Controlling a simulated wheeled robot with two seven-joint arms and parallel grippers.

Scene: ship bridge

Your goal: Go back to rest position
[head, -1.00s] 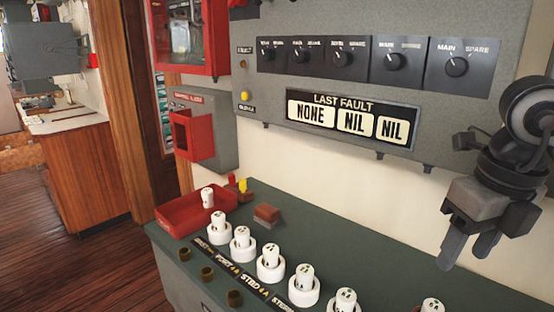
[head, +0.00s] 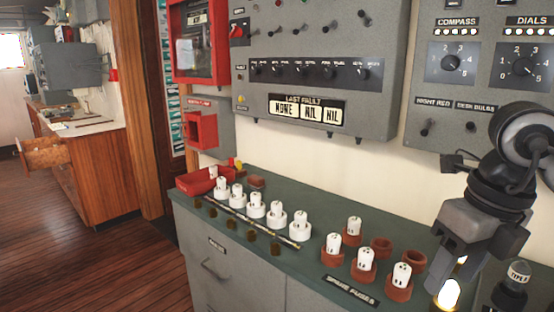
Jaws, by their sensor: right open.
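My right gripper (head: 458,266) hangs in from the right in the head view, fingers pointing down, open. It is in front of the right end of the green-topped counter (head: 300,226). A lit lamp (head: 449,294) shows just below its left fingertip; I cannot tell how far apart they are. My left gripper is not in view.
White fuses in white holders (head: 256,210) line the counter, with spare fuses in brown cups (head: 364,264) to the right. A red tray (head: 194,182) sits at its far left end. Grey switch panels (head: 384,100) cover the wall. The wooden floor (head: 100,255) at left is clear.

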